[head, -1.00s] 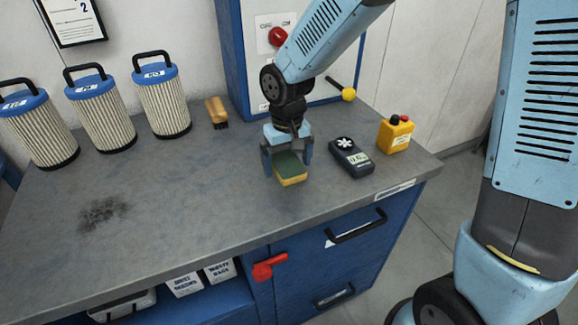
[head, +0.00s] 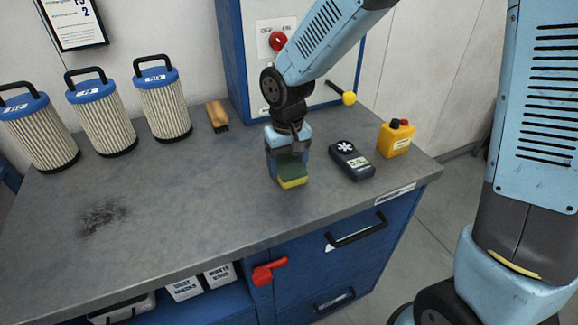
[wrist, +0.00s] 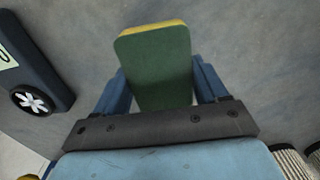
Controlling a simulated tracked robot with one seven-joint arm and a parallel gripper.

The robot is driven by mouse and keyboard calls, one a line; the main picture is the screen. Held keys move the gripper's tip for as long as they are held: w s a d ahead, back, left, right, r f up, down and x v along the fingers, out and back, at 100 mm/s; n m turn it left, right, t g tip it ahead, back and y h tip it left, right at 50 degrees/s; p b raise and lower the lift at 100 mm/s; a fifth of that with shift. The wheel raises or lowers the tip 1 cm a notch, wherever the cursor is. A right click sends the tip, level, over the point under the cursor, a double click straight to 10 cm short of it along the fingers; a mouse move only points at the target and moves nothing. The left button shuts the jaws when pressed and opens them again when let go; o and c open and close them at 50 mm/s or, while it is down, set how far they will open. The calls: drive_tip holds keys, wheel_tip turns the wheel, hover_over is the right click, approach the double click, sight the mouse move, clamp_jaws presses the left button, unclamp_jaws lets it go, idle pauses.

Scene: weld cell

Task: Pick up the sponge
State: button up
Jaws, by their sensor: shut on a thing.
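The sponge (head: 293,179) is a small block with a green top and a yellow lower layer. It is at the middle-right of the grey bench. My gripper (head: 287,170) points down and is shut on it; in the wrist view the sponge (wrist: 157,65) sits between the two blue fingers (wrist: 160,88), its far end sticking out past them. I cannot tell whether its underside touches the bench.
A dark handheld meter (head: 351,160) lies just right of the sponge, with a yellow box (head: 395,138) beyond it. A brush (head: 217,115) and several filter cartridges (head: 164,103) stand at the back left. The bench (head: 180,200) is bare left of my gripper, apart from a dark smudge.

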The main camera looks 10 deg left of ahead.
drive_tip(key=shift+r, duration=0.45)
drive_tip(key=s+r, duration=0.1)
drive_tip(key=r, duration=0.1)
drive_tip(key=s+r, duration=0.2)
drive_tip(key=r, duration=0.1)
drive_tip(key=s+r, duration=0.2)
drive_tip(key=r, duration=0.1)
drive_tip(key=shift+s+d+r, duration=0.1)
drive_tip(key=shift+s+r, duration=0.05)
drive_tip(key=s+r, duration=0.3)
drive_tip(key=s, duration=0.5)
drive_tip(key=shift+s+r, duration=0.25)
drive_tip(key=shift+s, duration=0.1)
drive_tip(key=shift+d, duration=0.1)
